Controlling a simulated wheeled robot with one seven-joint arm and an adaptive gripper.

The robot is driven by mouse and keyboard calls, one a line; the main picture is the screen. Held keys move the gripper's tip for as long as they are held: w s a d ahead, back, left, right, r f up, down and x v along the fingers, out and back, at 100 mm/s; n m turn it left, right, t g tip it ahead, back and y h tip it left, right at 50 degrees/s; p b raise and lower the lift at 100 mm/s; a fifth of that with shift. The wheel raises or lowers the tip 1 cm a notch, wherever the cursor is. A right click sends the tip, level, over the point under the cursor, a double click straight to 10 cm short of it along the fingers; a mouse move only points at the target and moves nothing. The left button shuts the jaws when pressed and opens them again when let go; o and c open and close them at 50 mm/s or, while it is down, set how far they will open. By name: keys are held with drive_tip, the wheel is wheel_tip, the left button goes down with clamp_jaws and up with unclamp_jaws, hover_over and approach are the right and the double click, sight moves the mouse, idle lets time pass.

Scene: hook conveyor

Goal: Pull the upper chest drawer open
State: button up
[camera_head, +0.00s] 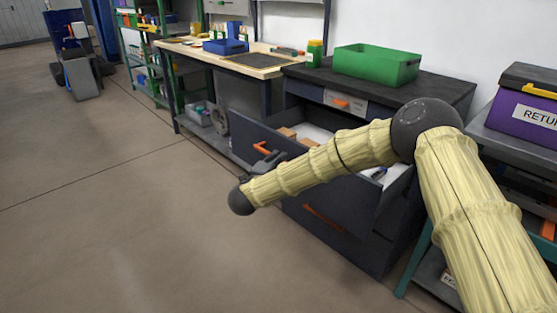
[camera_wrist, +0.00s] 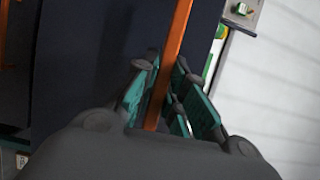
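The dark chest has an open drawer (camera_head: 248,133), pulled well out, with its front towards the left. Brown boxes and white items lie in it. Its orange handle (camera_head: 262,147) is at my gripper (camera_head: 268,162), which my arm partly hides. In the wrist view the orange handle bar (camera_wrist: 179,35) runs between the teal-padded fingers of my gripper (camera_wrist: 167,78), which look closed around it. A shallow front with a label and an orange handle (camera_head: 341,103) sits above the open drawer, under the chest top. A lower drawer with an orange handle (camera_head: 322,218) is shut.
A green bin (camera_head: 376,65) stands on the chest top (camera_head: 440,90). A workbench (camera_head: 262,62) with a blue bin (camera_head: 225,46) is behind to the left. A purple box (camera_head: 525,108) stands on a shelf at the right. The floor (camera_head: 110,200) at the left is clear.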

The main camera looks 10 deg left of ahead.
drive_tip(key=o, duration=0.3)
drive_tip(key=shift+o, duration=0.2)
drive_tip(key=v, duration=1.2)
